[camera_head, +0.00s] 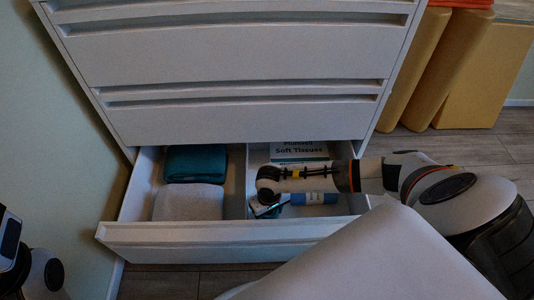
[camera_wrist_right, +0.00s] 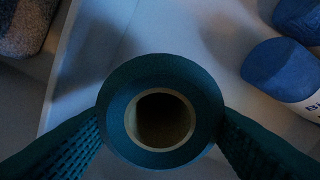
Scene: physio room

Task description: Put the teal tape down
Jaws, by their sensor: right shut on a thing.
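The teal tape (camera_wrist_right: 160,72) is a roll with a tan core, its hole facing the camera in the right wrist view. My right gripper (camera_wrist_right: 160,122) is shut on it, with one dark finger on each side. In the head view my right gripper (camera_head: 268,204) reaches down into the right compartment of the open bottom drawer (camera_head: 180,236), and only a little teal shows there. I cannot tell whether the tape touches the drawer floor. My left gripper is not in view; part of my left arm shows at the lower left.
A divider (camera_head: 236,184) splits the drawer. Its left compartment holds a teal towel (camera_head: 196,162) and a pale grey towel (camera_head: 188,203). Yellow pads (camera_head: 440,70) stand right of the cabinet.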

